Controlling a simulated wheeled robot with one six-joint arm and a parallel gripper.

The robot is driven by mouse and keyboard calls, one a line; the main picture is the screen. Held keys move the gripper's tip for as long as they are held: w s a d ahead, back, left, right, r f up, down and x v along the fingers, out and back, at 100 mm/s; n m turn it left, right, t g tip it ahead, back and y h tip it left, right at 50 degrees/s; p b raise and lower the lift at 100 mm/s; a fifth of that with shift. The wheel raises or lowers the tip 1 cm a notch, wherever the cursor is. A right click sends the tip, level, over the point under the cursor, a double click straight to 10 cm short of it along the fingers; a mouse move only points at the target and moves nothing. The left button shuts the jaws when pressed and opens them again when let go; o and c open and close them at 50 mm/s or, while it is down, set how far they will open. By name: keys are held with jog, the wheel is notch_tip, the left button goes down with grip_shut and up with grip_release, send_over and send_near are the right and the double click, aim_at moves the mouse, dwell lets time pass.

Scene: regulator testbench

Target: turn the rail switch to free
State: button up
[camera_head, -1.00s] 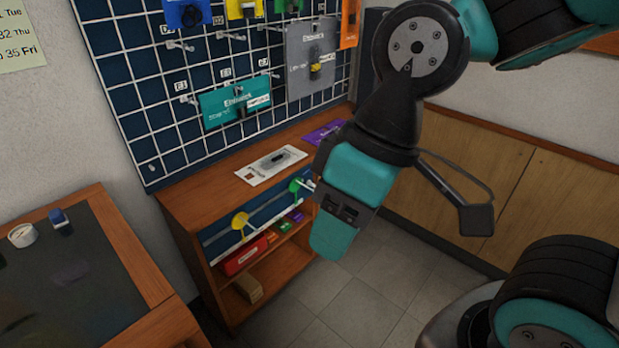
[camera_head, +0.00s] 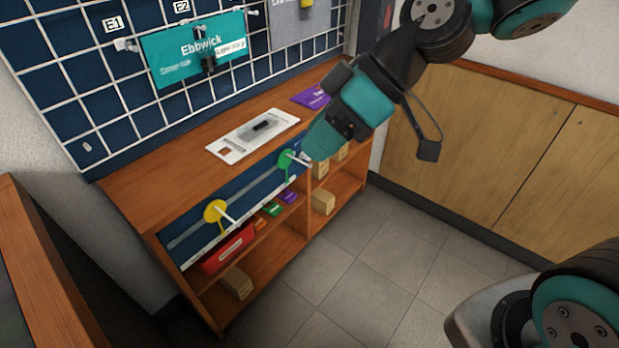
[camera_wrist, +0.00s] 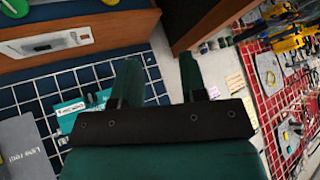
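A blue rail panel (camera_head: 247,196) runs along the front of the wooden bench. It carries a yellow round piece (camera_head: 214,211) and a green round piece (camera_head: 285,163), each with a white stub. On the bench top lies a white plate (camera_head: 225,146) with a grey part and a black bar (camera_head: 263,125); it also shows in the wrist view (camera_wrist: 50,43). I cannot tell which of these is the rail switch. My gripper (camera_head: 320,142) appears just right of the green piece in the head view; contact cannot be told. In the wrist view, my gripper (camera_wrist: 160,75) has its fingers apart, with nothing between them.
A wall grid holds a teal Ebbwick panel (camera_head: 175,62) and a grey panel (camera_head: 300,22). A purple card (camera_head: 311,96) lies at the bench's back. A red box (camera_head: 226,250) and small wooden blocks sit on the shelves. The tiled floor (camera_head: 370,260) in front is clear.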

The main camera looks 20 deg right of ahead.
jog(key=w+f+n+t+y+b, duration=0.2)
jog(key=w+f+b, duration=0.55)
jog(key=f, duration=0.35)
jog(key=n+t+b, duration=0.2)
jog(key=t+b, duration=0.9)
jog(key=b, duration=0.9)
send_near(308, 159)
jog(key=shift+y, duration=0.3)
jog(key=b+x, duration=0.1)
jog(key=x, duration=0.9)
jog(key=shift+w+d+f, duration=0.15)
jog(key=shift+w, duration=0.05)
grip_shut()
